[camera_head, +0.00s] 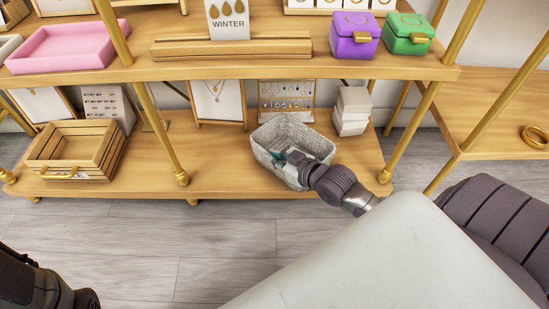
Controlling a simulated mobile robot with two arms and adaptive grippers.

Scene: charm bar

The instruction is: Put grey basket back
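The grey woven basket (306,140) stands on the lower wooden shelf, near its front edge and right of the middle. It looks upright and open at the top. My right gripper (280,157) is at the basket's near side, with its fingers by the front wall and rim. The fingers are small and partly hidden, so I cannot tell if they are closed on the wall. My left gripper does not show; only a dark part of my own body is at the bottom left.
A wooden crate (67,158) stands left on the lower shelf (215,180). Stacked white boxes (352,110) are right of the basket, and an earring display (286,95) is behind it. Gold posts (160,130) frame the shelf. The upper shelf (270,68) overhangs.

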